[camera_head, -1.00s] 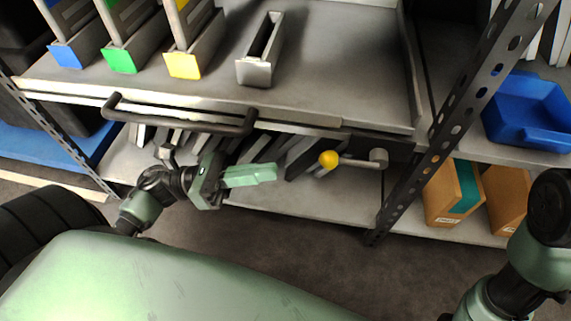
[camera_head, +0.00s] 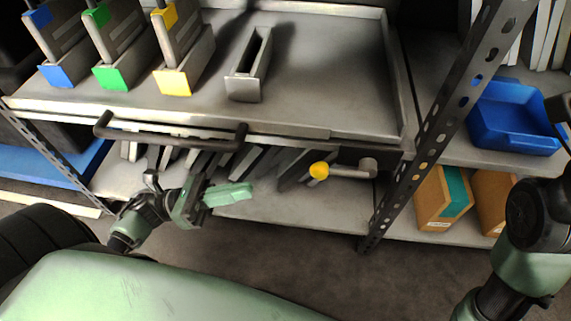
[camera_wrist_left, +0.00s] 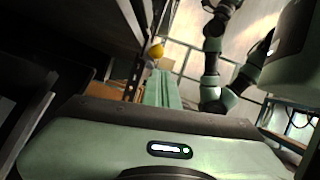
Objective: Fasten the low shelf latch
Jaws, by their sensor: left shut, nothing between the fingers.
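The low shelf latch has a yellow knob (camera_head: 319,170) on a short grey lever (camera_head: 348,172). The lever reaches left, roughly level, from a round pivot (camera_head: 368,166) under the worktop's front edge. My left gripper (camera_head: 240,193) is left of the knob and a little lower in the picture, its green fingers shut, empty and pointing right. A clear gap separates fingertips and knob. In the left wrist view, the knob (camera_wrist_left: 156,50) shows just beyond the shut fingers (camera_wrist_left: 162,88). The right arm shows at the right edge; its gripper is not visible.
A dark bar handle (camera_head: 170,139) runs along the worktop front, above my left gripper. A perforated post (camera_head: 428,140) stands right of the latch. Dark slabs lean on the low shelf (camera_head: 280,213). A blue bin (camera_head: 510,118) and cardboard boxes (camera_head: 440,198) are further right.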

